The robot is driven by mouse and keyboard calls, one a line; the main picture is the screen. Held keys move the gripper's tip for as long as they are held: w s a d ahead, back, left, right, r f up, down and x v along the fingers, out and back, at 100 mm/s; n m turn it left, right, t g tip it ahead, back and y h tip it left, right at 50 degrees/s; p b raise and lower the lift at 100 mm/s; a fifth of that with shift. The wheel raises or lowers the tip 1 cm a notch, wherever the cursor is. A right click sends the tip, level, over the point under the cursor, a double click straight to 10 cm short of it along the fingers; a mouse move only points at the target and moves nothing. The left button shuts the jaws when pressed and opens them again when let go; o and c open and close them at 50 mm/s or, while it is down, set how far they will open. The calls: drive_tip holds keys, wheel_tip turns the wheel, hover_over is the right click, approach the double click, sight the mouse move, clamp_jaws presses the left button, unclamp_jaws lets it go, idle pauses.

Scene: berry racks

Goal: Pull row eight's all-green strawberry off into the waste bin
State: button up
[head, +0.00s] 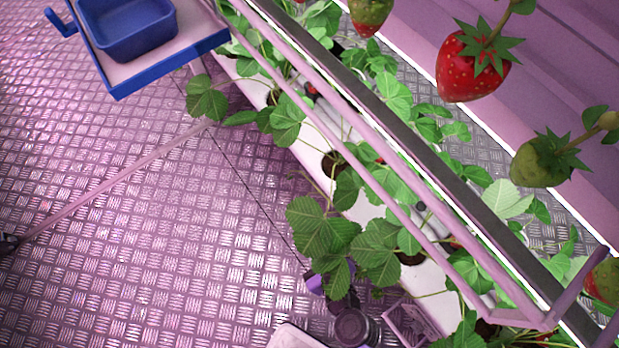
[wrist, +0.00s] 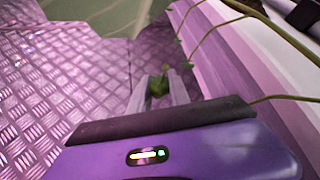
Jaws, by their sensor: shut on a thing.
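In the wrist view, my gripper (wrist: 160,80) has its two pale fingers shut on a small green strawberry (wrist: 157,87). Thin green stems run near it from the upper right; I cannot tell whether one still joins the berry. In the head view, purple and grey parts of my arm show low at the centre beside the leaves, and the fingers and held berry are hidden there. A blue tub (head: 138,36) stands on a blue-edged tray (head: 170,68) at the top left; I cannot tell whether it is the waste bin.
A white planter (head: 308,158) with leafy plants runs diagonally, with pink rails (head: 400,215) above it. A red strawberry (head: 462,72) and a mostly green one (head: 540,165) hang at the right. The patterned metal floor (head: 130,240) at left is mostly open, crossed by a thin pole (head: 110,185).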

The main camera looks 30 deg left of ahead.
drive_tip(key=shift+s+d, duration=0.1)
drive_tip(key=shift+d, duration=0.05)
drive_tip(key=shift+s+a+p, duration=0.15)
drive_tip(key=shift+s+a, duration=0.2)
drive_tip(key=shift+s, duration=0.4)
drive_tip(key=shift+s+a+p, duration=0.1)
drive_tip(key=shift+s+a, duration=0.2)
drive_tip(key=shift+s, duration=0.5)
drive_tip(key=shift+s+a+p, duration=0.15)
drive_tip(key=shift+s+a, duration=0.2)
drive_tip(key=shift+s, duration=0.4)
